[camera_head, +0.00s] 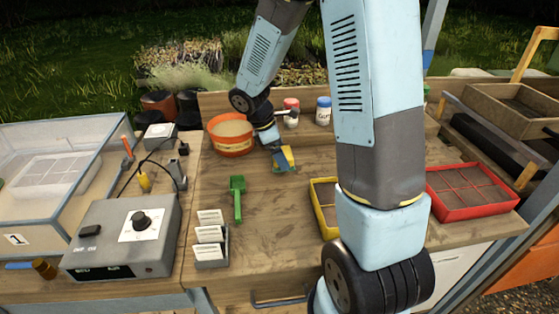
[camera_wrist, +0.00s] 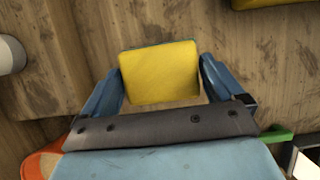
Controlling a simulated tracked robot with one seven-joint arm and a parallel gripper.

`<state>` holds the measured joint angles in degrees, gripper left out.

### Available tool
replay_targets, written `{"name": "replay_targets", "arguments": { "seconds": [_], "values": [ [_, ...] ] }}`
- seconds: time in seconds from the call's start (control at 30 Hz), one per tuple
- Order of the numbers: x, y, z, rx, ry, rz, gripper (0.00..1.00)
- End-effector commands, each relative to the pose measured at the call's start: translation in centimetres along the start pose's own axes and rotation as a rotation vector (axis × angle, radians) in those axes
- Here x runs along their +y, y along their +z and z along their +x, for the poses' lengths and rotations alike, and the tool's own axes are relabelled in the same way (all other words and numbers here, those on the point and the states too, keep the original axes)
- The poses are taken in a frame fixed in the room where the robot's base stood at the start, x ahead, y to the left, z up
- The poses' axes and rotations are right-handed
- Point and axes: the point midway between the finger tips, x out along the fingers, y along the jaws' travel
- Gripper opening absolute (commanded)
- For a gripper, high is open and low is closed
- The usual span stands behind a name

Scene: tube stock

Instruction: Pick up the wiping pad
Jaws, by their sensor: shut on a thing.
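The wiping pad (camera_wrist: 158,74) is a yellow block with a thin blue edge. In the wrist view it sits between the two blue fingers of my gripper (camera_wrist: 161,82), which is shut on its two sides. In the head view the pad (camera_head: 290,156) is a small yellow and blue thing near the middle back of the bench, beside the fingers of my gripper (camera_head: 284,159). Whether the pad touches the bench top or is slightly above it is hard to tell.
An orange round sieve (camera_head: 231,134) stands left of my gripper, with jars (camera_head: 323,111) behind. A green scoop (camera_head: 237,197) and a label holder (camera_head: 211,240) lie in front. A yellow tray (camera_head: 323,206) and a red tray (camera_head: 470,192) are to the right.

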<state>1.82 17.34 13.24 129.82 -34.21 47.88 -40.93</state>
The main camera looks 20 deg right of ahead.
Motion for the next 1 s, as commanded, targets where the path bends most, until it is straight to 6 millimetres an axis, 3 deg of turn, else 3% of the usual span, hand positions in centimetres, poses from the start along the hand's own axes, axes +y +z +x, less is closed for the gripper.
{"name": "replay_targets", "arguments": {
  "seconds": [0.27,0.5,0.73,1.0],
  "values": [
    [-2.5,-1.8,-7.0,0.002,0.007,-0.003,0.64],
    [-5.3,-5.0,-10.7,0.001,0.003,-0.005,0.64],
    [-6.8,-6.8,-12.9,0.002,0.002,-0.003,0.64],
    [-7.3,-7.3,-13.5,0.0,0.0,-0.002,0.64]
  ]
}}
